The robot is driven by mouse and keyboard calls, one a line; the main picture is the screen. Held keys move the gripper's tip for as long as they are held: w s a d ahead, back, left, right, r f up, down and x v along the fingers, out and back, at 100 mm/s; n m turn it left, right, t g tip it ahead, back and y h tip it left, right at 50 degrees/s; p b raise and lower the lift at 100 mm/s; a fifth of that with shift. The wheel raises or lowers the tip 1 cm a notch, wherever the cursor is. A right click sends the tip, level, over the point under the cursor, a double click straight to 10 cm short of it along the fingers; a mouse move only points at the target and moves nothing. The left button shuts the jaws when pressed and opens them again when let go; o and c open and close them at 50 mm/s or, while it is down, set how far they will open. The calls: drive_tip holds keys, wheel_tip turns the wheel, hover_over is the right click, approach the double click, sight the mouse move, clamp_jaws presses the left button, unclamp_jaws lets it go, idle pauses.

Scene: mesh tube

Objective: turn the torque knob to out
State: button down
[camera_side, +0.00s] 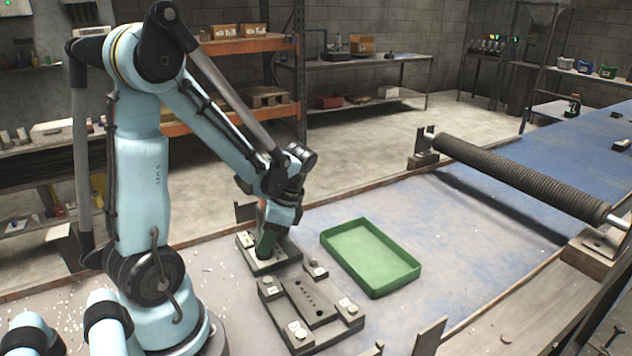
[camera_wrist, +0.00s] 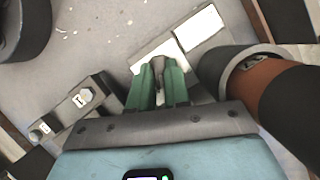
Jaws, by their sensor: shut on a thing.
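White label plates (camera_wrist: 200,28) lie on the block just beyond the fingertips. In the side view the fingers and wrist cover the knob.
An orange-brown cylinder with a grey collar (camera_wrist: 245,70) stands close right of the fingers. A second block with labelled corners (camera_side: 310,312) lies in front. The empty green tray (camera_side: 370,257) is to the right. A ribbed roller (camera_side: 520,175) spans the bench further right.

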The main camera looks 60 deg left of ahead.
drive_tip(key=shift+n+h, duration=0.3)
drive_tip(key=shift+n, duration=0.5)
drive_tip(key=c, duration=1.1)
unclamp_jaws()
drive_tip(key=shift+r, duration=0.15)
drive_tip(key=v, duration=1.1)
drive_tip(key=shift+w+r, duration=0.3)
drive_tip(key=shift+r, duration=0.05)
